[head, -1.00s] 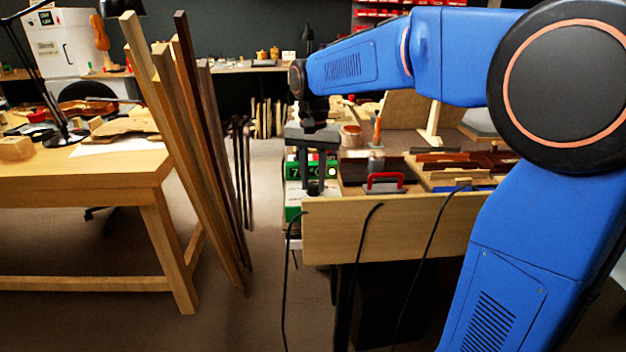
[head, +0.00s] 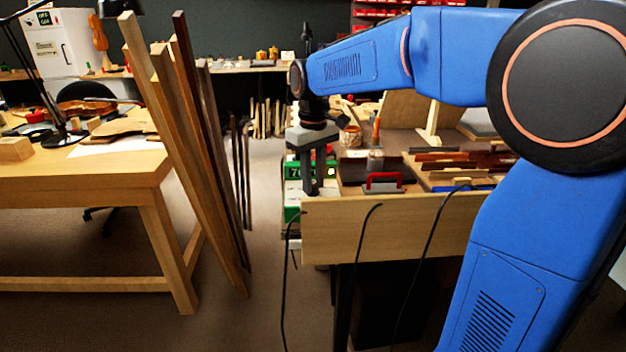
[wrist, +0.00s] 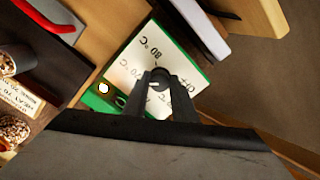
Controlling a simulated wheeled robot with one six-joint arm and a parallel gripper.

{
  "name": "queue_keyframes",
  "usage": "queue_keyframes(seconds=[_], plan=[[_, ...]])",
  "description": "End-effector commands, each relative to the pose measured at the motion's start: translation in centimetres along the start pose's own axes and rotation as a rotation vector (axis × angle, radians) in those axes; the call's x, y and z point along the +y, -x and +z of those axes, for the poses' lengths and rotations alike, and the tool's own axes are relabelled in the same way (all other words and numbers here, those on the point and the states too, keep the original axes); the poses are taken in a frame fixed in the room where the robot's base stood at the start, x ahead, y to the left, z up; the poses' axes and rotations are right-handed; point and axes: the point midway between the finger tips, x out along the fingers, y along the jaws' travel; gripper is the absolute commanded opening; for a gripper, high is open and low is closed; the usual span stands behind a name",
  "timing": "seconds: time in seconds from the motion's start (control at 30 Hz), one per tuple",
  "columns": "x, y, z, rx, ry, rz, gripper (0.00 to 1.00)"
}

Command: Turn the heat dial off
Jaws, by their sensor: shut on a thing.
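The heat dial (wrist: 159,76) is a small dark round knob on a white scale plate (wrist: 128,70) with printed temperature marks, one reading 80 °C. The plate is on top of a green box (head: 292,187); the box's green edge also shows in the wrist view (wrist: 92,101). My gripper (wrist: 157,88) points down over the plate, its two dark fingers shut on the dial. In the head view my gripper (head: 313,188) stands at the box and hides the dial. A small round light (wrist: 104,88) glows on the box beside the plate. The dial's exact pointer setting is unclear.
A red-handled tool (head: 384,182) lies on the bench right of the box. A jar (head: 350,136) and wooden pieces (head: 450,160) stand farther back. Cables (head: 364,240) hang over the bench front (head: 400,230). Tall wood strips (head: 190,150) lean at the left.

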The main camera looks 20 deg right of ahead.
Motion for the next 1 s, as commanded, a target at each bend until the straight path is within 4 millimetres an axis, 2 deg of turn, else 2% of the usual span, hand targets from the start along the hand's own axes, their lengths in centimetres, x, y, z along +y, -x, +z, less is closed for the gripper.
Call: queue_keyframes(seconds=[1.0], plan=[[0.28, 0.07, -0.17, 0.001, 0.964, 0.002, 0.02]])
